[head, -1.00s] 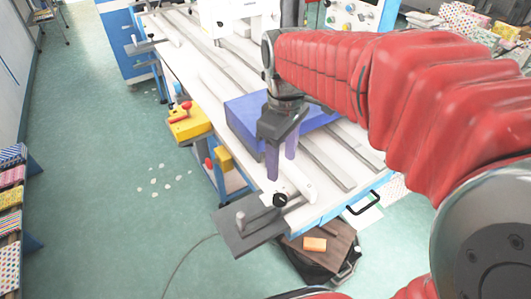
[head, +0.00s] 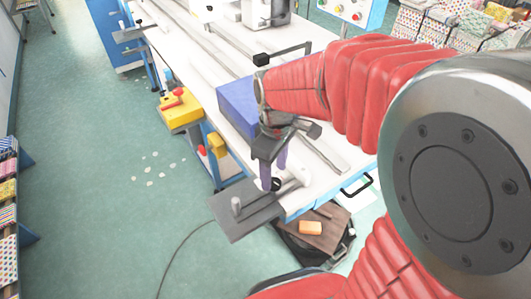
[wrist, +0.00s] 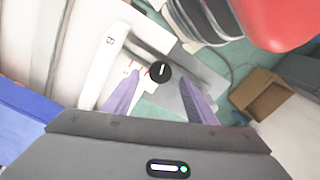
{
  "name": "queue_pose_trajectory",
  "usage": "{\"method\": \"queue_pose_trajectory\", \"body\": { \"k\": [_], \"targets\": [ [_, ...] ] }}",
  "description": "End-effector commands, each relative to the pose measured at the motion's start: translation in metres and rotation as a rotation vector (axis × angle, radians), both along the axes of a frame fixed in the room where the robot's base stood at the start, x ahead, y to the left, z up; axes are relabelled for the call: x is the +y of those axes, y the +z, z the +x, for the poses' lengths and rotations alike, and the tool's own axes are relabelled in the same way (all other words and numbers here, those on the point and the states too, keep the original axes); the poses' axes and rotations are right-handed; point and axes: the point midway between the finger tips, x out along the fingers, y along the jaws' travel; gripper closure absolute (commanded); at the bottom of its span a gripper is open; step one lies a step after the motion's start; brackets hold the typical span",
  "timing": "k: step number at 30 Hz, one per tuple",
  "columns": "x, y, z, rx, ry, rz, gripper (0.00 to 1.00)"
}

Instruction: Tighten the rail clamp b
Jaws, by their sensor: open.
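Rail clamp b is at the near end of the white table, with a pale bar marked "B" (wrist: 110,40) and a round black knob (wrist: 160,74) bearing a white line. In the head view the black knob (head: 275,184) shows beside a grey plate (head: 245,208). My gripper (wrist: 160,80) has two purple fingers, open, one on each side of the knob in the wrist view. In the head view my gripper (head: 274,180) points down at the knob, with a finger partly in front of it. I cannot tell whether the fingers touch it.
A blue-violet block (head: 238,108) lies on the table just behind my gripper. A brown board (head: 325,232) with an orange block (head: 310,228) is below the near end.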

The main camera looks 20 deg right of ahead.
Motion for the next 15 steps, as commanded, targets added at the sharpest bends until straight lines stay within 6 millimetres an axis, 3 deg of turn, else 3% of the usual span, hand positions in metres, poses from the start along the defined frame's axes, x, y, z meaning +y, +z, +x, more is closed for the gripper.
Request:
{"method": "queue_pose_trajectory", "body": {
  "k": [6,15],
  "targets": [
    [0.000,-0.027,0.000,0.002,0.000,-0.001,0.49],
    [0.000,-0.034,0.000,0.000,0.000,0.000,0.49]
  ]
}}
